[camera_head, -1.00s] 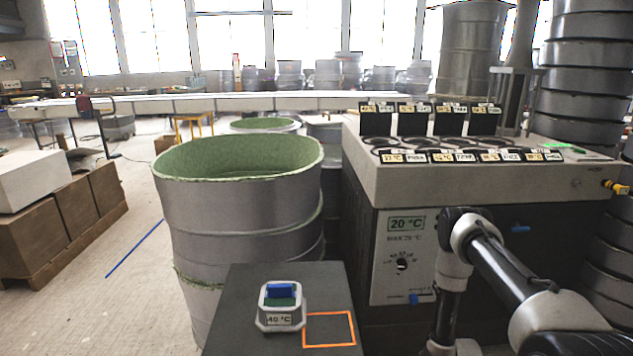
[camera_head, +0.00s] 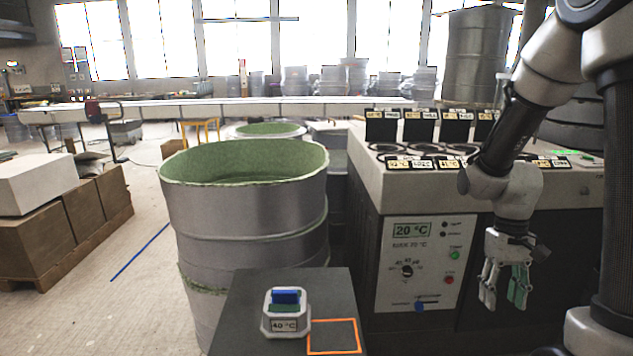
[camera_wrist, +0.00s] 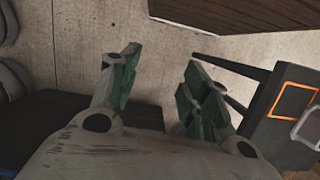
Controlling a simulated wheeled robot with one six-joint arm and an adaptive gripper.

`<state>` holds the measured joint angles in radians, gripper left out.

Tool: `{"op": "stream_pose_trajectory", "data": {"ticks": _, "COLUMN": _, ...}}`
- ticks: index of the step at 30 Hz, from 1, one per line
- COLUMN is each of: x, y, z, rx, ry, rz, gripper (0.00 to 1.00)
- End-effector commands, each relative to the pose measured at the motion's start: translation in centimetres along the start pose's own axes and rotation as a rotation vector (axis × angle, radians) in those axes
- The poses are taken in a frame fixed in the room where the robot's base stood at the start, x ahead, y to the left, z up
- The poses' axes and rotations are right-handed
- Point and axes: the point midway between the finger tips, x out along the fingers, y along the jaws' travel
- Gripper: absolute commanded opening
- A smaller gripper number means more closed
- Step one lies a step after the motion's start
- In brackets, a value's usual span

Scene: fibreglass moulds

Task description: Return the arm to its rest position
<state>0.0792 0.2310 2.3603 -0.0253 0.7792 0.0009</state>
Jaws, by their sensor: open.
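My gripper (camera_head: 503,290) hangs with its fingers pointing down at the right, in front of the grey machine. In the wrist view my gripper (camera_wrist: 160,85) shows its green-padded fingers spread apart with nothing between them. My arm comes down from the upper right of the head view, bent at the elbow.
A dark stand (camera_head: 245,325) at the front bears a grey-white block labelled 40 °C (camera_head: 286,312), with an orange square (camera_head: 333,336) marked beside it. The grey machine (camera_head: 380,190) has a control panel (camera_head: 415,265) reading 20 °C. A large green-lined drum (camera_head: 245,215) stands left of it.

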Motion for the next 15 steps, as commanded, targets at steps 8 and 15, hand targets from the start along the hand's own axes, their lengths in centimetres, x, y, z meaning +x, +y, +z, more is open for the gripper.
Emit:
{"op": "stream_pose_trajectory", "data": {"ticks": 8, "x": -8.5, "y": -1.1, "z": 9.3, "rx": -0.012, "ry": 0.146, "rz": -0.008, "gripper": 0.46}}
{"op": "stream_pose_trajectory", "data": {"ticks": 15, "x": -13.2, "y": -1.7, "z": 13.5, "rx": -0.034, "ry": 0.42, "rz": -0.015, "gripper": 0.46}}
